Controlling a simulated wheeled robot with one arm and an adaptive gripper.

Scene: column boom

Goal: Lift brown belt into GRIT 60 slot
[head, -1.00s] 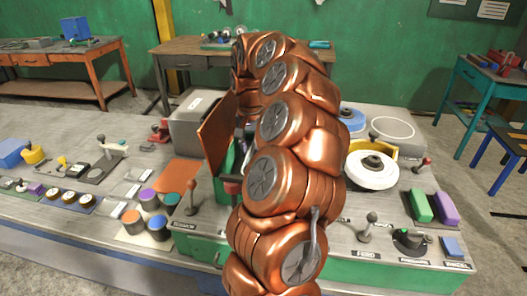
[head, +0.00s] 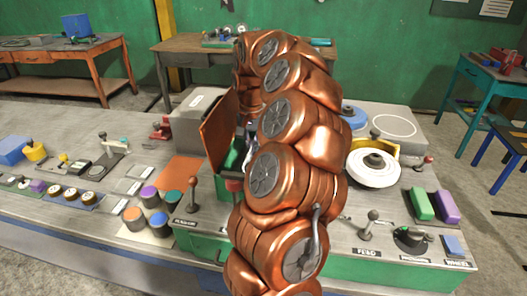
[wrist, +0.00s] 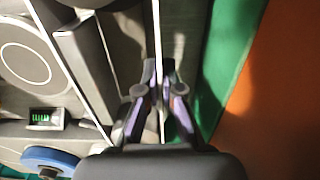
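My gripper (wrist: 158,72) points into a narrow gap between grey parts in the wrist view. Its two fingers are close together, with a thin pale line between them; I cannot tell whether they grip anything. A green strip (wrist: 226,62) and an orange-brown surface (wrist: 282,105) lie just right of it. In the head view my arm hides most of the green machine (head: 228,184), and an upright brown panel (head: 216,134) stands at its left side. I cannot identify the brown belt for certain, and no GRIT 60 label is readable.
Coloured rolls, including an orange-brown one (head: 132,218), stand left of a lever (head: 192,194). A flat orange sheet (head: 182,171) lies behind them. A grey box (head: 190,122) stands close behind the panel. A white wheel (head: 373,169) sits right of my arm.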

